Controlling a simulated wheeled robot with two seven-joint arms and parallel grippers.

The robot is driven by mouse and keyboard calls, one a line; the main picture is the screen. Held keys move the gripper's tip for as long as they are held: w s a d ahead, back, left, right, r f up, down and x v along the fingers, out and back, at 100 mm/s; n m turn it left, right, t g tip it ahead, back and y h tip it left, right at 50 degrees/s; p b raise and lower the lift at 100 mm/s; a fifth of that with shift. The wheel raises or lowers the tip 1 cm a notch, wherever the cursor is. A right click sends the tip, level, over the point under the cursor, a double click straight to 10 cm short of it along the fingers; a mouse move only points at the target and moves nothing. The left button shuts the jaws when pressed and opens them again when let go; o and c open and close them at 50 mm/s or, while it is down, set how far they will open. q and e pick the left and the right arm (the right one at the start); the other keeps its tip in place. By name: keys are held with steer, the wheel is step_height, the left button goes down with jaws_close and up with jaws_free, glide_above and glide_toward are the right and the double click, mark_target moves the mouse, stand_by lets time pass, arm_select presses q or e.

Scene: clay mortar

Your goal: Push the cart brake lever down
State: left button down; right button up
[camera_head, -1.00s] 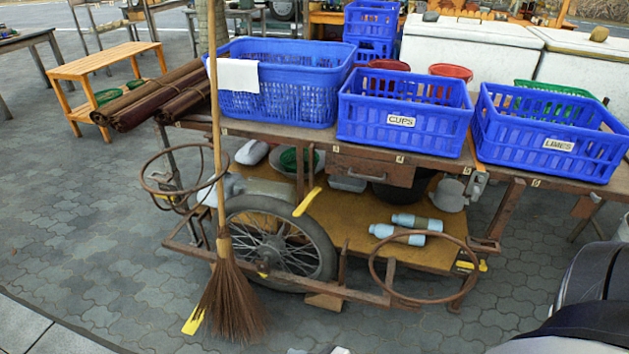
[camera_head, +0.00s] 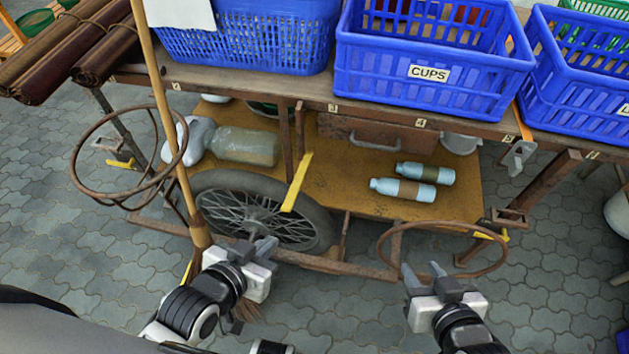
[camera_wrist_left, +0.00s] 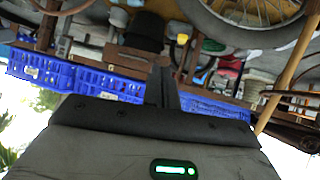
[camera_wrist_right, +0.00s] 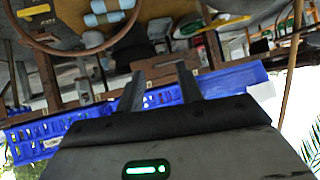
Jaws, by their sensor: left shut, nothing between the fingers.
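The cart's yellow lever (camera_head: 297,182), most likely the brake lever, stands slanted beside the spoked wheel (camera_head: 250,212), upper end leaning right. My left gripper (camera_head: 256,248) is shut and empty, in front of the wheel's lower part, below the lever in the head view. Its closed fingers (camera_wrist_left: 162,84) also show in the left wrist view. I see no contact with the lever. My right gripper (camera_head: 424,274) is open and empty near the right rusty ring (camera_head: 443,225); its parted fingers (camera_wrist_right: 160,88) show in the right wrist view.
A broom (camera_head: 170,110) leans upright left of the wheel, close to my left gripper. Blue crates (camera_head: 432,82) stand on the cart top. Two bottles (camera_head: 402,188) lie on the yellowish lower shelf (camera_head: 345,180). A rusty ring (camera_head: 78,160) sticks out at left.

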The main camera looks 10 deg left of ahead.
arm_select(q)
steer(key=w+d+f+n+g+h+b, duration=0.1)
steer(key=w+d+g+h, duration=0.15)
steer(key=d, duration=0.35)
steer(key=w+d+f+g+h, duration=0.1)
steer(key=w+d+g, duration=0.1)
steer(key=w+d, duration=0.35)
steer(key=w+a+n+g+y, duration=0.1)
steer(key=w+a+y, duration=0.1)
steer(key=a, duration=0.1)
steer(key=w+a+n+g+y+b, duration=0.1)
steer(key=w+a+n+y, duration=0.1)
steer(key=w+a+y, duration=0.1)
steer(key=w+a+n+g+y, duration=0.1)
steer(key=w+a+n+y, duration=0.1)
steer(key=a, duration=0.3)
steer(key=shift+w+a+f+g+y, duration=0.1)
steer(key=shift+w+f+g+y, duration=0.15)
steer(key=shift+f+g+y, duration=0.15)
arm_select(e)
steer(key=shift+s+a+f, duration=0.1)
steer(key=shift+a+f, duration=0.2)
steer(key=shift+a, duration=0.05)
arm_select(q)
steer(key=shift+b, duration=0.3)
